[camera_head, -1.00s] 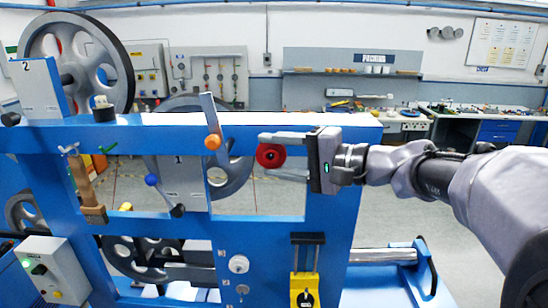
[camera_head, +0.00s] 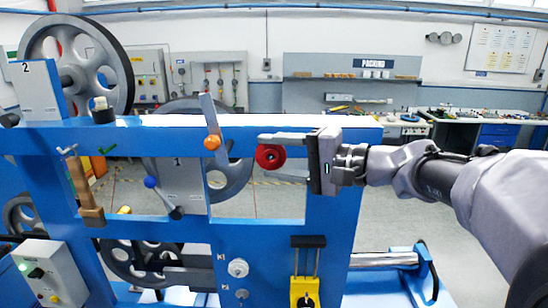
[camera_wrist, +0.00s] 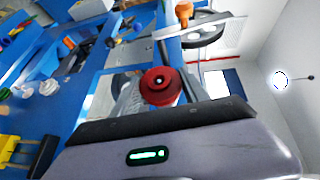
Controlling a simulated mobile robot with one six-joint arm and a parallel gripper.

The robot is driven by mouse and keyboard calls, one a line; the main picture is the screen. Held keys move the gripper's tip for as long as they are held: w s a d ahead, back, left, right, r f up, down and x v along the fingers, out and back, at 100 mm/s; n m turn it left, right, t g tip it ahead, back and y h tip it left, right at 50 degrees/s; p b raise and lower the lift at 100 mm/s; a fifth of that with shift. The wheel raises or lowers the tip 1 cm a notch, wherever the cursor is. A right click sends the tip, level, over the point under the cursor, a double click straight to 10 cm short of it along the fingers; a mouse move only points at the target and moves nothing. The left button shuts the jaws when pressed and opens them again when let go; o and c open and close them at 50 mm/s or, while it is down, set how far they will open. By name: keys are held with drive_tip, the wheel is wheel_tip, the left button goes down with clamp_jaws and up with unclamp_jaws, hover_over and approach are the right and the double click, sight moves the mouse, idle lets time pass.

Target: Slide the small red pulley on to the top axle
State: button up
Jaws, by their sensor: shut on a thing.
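The small red pulley (camera_head: 270,156) is between the two fingers of my gripper (camera_head: 282,156), which is shut on it in front of the blue frame. In the wrist view the red pulley (camera_wrist: 160,86) shows its round face with a small dark centre. An upper grey lever (camera_head: 208,117) with an orange round end (camera_head: 212,142) is left of the pulley, with a clear gap between them. The orange end also shows in the wrist view (camera_wrist: 184,10). I cannot tell for sure which part is the top axle. A lower lever has a blue knob (camera_head: 151,182).
The blue frame's upper beam (camera_head: 330,133) runs behind my gripper. Large grey wheels (camera_head: 95,62) stand at the left. A wooden-handled brush (camera_head: 84,188) hangs on the frame. A yellow-based block (camera_head: 304,290) is below. Open floor shows behind the frame.

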drive_tip(key=shift+w, duration=0.15)
drive_tip(key=shift+w, duration=0.75)
drive_tip(key=shift+r, duration=0.1)
drive_tip(key=o, duration=1.8)
drive_tip(key=shift+w, duration=0.15)
drive_tip(key=shift+c, duration=0.2)
drive_tip(key=shift+d, duration=0.1)
drive_tip(key=d+r, duration=0.1)
drive_tip(key=d, duration=0.7)
drive_tip(key=shift+d+b, duration=0.4)
drive_tip(key=shift+s+r, duration=0.1)
drive_tip(key=shift+s, duration=0.1)
